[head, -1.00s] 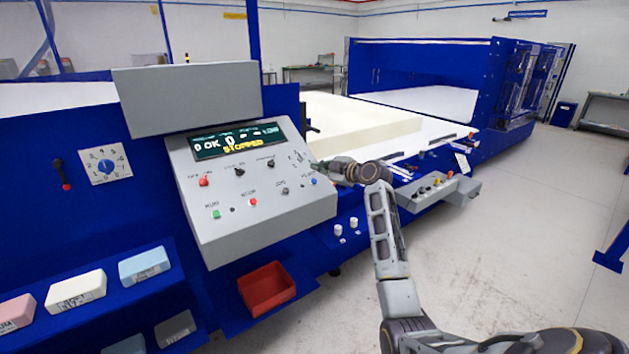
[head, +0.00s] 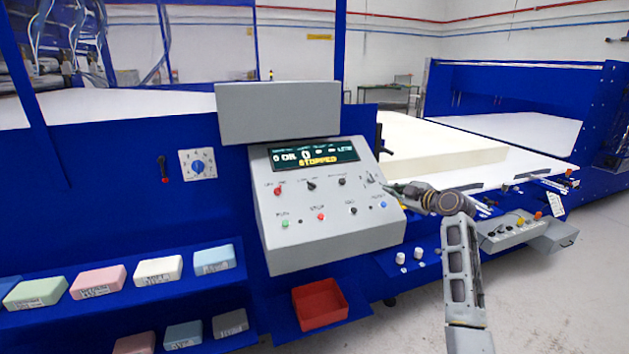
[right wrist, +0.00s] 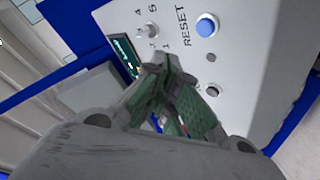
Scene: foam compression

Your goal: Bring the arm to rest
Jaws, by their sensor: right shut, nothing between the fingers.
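My right gripper (head: 394,188) is at the right edge of the grey sloped control panel (head: 330,239), close to its selector switch and blue reset button (head: 383,205). In the right wrist view its fingers (right wrist: 160,62) are together with nothing between them, in front of the panel below the numbered selector (right wrist: 150,31). The blue reset button (right wrist: 207,25) is to the right of the fingertips, apart from them. Whether the fingertips touch the panel I cannot tell. The panel display (head: 315,156) reads STOPPED. My left gripper does not show.
A red bin (head: 320,304) is below the panel. Shelves at left hold several coloured foam blocks (head: 158,271). A large cream foam slab (head: 440,148) lies behind the panel. A second grey control box (head: 520,232) is right of my arm. Open floor (head: 560,300) is at the lower right.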

